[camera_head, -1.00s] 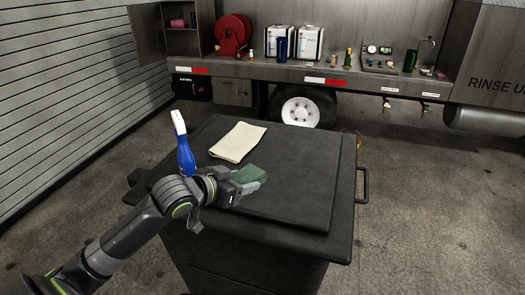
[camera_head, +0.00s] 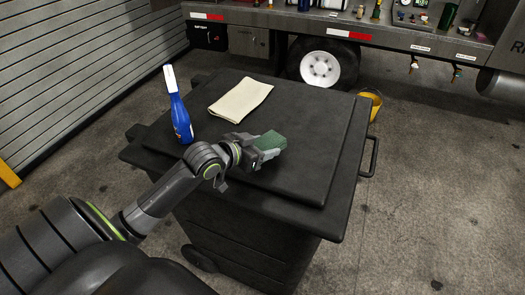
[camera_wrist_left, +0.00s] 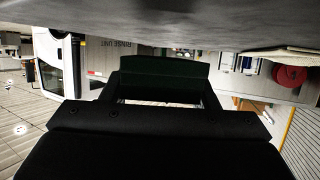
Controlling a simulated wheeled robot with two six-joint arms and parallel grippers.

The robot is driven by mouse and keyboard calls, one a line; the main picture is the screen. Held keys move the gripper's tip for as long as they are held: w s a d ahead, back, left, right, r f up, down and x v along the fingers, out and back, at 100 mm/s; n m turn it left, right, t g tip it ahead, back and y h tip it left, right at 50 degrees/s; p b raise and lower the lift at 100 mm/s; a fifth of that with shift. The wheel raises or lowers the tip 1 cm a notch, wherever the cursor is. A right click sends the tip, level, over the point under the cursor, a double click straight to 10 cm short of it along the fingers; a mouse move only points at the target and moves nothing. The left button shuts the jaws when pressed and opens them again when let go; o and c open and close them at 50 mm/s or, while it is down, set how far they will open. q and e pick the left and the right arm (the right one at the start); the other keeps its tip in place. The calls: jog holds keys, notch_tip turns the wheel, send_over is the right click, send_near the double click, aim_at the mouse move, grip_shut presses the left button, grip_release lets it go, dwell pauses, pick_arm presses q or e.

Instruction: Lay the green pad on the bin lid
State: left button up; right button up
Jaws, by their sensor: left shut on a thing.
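The green pad (camera_head: 270,141) is held in my left gripper (camera_head: 262,150), whose jaws are shut on it, over the near middle of the black bin lid (camera_head: 310,120). In the left wrist view the pad (camera_wrist_left: 158,73) shows dark between the two fingers, and the picture is upside down, with the dark lid surface (camera_wrist_left: 160,20) along its top. The pad is low over the lid; I cannot tell whether it touches. My right gripper is not in view.
A blue bottle with a white top (camera_head: 180,110) stands upright on the lid's left side. A folded cream cloth (camera_head: 240,99) lies on the lid behind the gripper. The lid's right part is clear. A yellow bucket (camera_head: 372,103) is behind the bin, near the truck wheel (camera_head: 320,67).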

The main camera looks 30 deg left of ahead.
pick_arm(q)
notch_tip(320, 180, down, 3)
jog(key=shift+w+r, duration=0.15)
jog(key=o, duration=1)
jog(key=shift+f, duration=0.25)
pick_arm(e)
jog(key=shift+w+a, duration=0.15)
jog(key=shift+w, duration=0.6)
pick_arm(q)
jog(key=shift+r, duration=0.15)
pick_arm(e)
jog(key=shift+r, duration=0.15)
pick_arm(q)
jog(key=shift+s+a+r, duration=0.1)
jog(key=shift+s, duration=0.35)
jog(key=v, duration=0.9)
jog(key=shift+s+r+p, duration=0.2)
jog(key=shift+p, duration=0.15)
jog(key=shift+v, duration=0.85)
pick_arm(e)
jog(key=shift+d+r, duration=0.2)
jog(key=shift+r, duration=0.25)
